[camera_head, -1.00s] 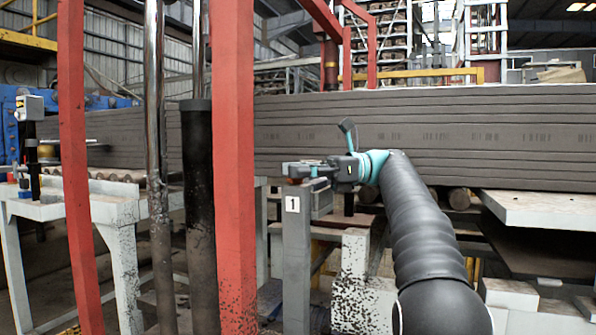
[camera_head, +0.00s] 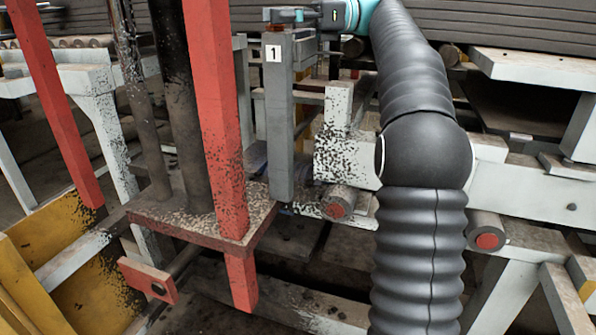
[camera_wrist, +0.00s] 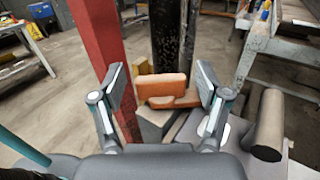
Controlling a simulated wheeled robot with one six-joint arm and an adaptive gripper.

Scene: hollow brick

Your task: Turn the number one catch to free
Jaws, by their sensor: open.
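The number one catch is an orange-red block piece (camera_wrist: 165,88) on top of a grey post (camera_head: 289,120) with a white "1" plate (camera_head: 273,54). In the wrist view it lies between and beyond my gripper's fingers; its lower edge shows a second orange part. My gripper (camera_wrist: 161,85) is open, one finger to each side of the catch, with no contact visible. In the head view my gripper (camera_head: 290,15) is at the top edge, level with the post top, and only a little red of the catch shows beneath it.
A red upright (camera_head: 217,110) and a dark cylinder (camera_head: 183,100) stand left of the post. The upright also shows close by the left finger in the wrist view (camera_wrist: 100,50). Rollers (camera_head: 338,203) and speckled white framing (camera_head: 345,150) lie right of the post.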

